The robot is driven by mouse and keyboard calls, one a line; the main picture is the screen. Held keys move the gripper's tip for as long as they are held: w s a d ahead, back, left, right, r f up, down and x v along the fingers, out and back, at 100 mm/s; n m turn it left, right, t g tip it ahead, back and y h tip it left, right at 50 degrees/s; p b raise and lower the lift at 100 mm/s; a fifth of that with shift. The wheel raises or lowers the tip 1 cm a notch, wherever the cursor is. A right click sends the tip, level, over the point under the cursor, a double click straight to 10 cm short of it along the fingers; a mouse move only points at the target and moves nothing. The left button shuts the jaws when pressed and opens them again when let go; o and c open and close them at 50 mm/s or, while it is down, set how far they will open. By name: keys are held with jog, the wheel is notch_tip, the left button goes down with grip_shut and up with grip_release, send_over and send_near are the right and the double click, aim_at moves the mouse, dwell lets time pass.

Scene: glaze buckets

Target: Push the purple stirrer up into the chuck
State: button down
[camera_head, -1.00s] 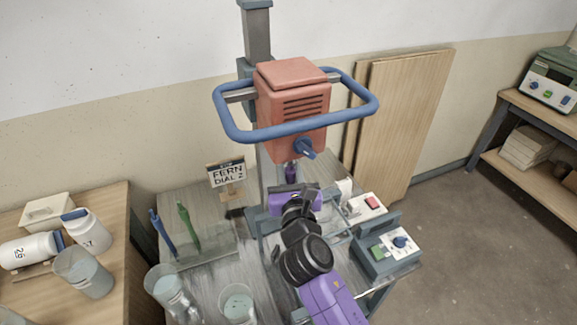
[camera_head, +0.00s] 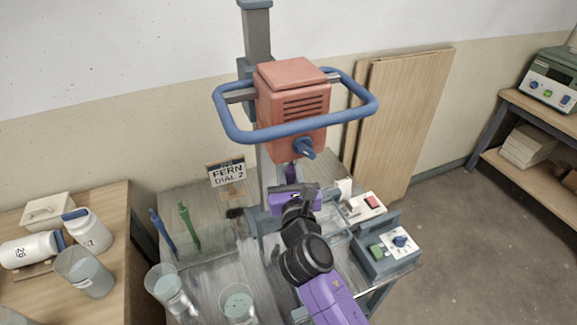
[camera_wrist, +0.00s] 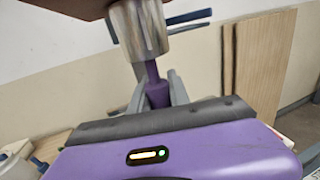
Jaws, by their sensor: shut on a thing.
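The purple stirrer (camera_wrist: 156,88) stands upright between my gripper's fingers in the wrist view, its top end at the underside of the silver chuck (camera_wrist: 138,30). I cannot tell how far its shaft is inside the chuck. In the head view a short purple piece of the stirrer (camera_head: 291,172) shows under the orange mixer head (camera_head: 292,108). My gripper (camera_wrist: 160,92) is shut on the stirrer; it also shows below the mixer head in the head view (camera_head: 293,190). The stirrer's lower part is hidden behind my gripper.
A blue ring handle (camera_head: 232,128) surrounds the mixer head. Blue (camera_head: 163,234) and green (camera_head: 189,226) stirrers stand at left by the "FERN DIAL 2" sign (camera_head: 227,174). Clear buckets (camera_head: 238,302) stand in front. A control box (camera_head: 388,248) and a red-switch box (camera_head: 366,206) are at right.

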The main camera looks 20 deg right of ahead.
jog(key=shift+r, duration=0.9)
dwell(0.8)
jog(key=c, duration=1.1)
grip_release()
jog(key=shift+c, duration=0.2)
jog(key=shift+s+f, duration=0.1)
